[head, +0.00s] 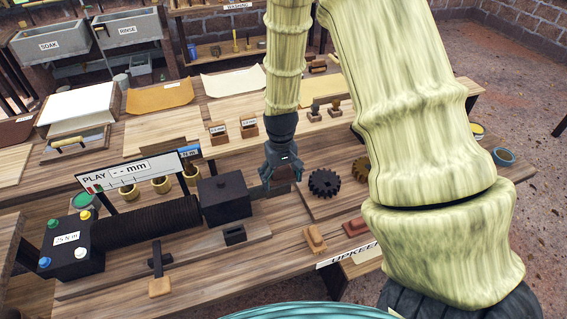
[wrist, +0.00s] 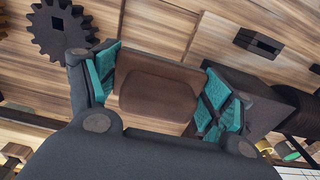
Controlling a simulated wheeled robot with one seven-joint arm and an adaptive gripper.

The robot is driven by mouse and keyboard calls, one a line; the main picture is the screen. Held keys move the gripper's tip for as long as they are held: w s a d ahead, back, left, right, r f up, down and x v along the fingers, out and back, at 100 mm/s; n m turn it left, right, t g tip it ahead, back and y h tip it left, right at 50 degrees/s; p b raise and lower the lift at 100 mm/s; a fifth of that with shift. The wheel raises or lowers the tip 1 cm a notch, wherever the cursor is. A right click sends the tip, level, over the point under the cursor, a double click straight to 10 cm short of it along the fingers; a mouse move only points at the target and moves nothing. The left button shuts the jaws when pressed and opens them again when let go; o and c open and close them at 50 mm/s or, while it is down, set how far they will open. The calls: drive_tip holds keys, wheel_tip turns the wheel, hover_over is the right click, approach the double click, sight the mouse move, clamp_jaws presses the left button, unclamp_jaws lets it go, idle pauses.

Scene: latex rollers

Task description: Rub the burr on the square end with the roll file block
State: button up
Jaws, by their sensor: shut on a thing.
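My gripper (head: 283,176) is at the right end of the dark machine block (head: 225,198) in the head view, pointing down. In the wrist view its teal finger pads (wrist: 102,72) close on the two sides of a brown block with a rounded raised middle (wrist: 158,95). I take this to be the roll file block; no label shows on it. The dark machine block also shows just right of the fingers in the wrist view (wrist: 262,100). The square end and its burr cannot be made out; the gripper and held block may hide them. Contact cannot be told.
A dark toothed gear (head: 325,183) lies right of the gripper, with a brown gear (head: 361,169) beyond. The PLAY display (head: 130,176) stands behind the ribbed roller (head: 150,222).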

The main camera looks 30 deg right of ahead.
sight(284, 170)
drive_tip(key=shift+r+p, duration=0.3)
drive_tip(key=shift+r, duration=0.2)
drive_tip(key=shift+s+d+r+p, duration=0.1)
drive_tip(key=shift+d+r+p, duration=0.05)
drive_tip(key=shift+r+p, duration=0.35)
drive_tip(key=shift+s+d+r+p, duration=0.15)
drive_tip(key=shift+r+p, duration=0.2)
drive_tip(key=shift+r, duration=0.25)
drive_tip(key=shift+w+a+r+p, duration=0.15)
drive_tip(key=shift+r+p, duration=0.15)
drive_tip(key=shift+r, duration=0.2)
drive_tip(key=shift+a+r+p, duration=0.1)
drive_tip(key=shift+r+p, duration=0.2)
drive_tip(key=shift+r, duration=0.15)
drive_tip(key=shift+d, duration=0.1)
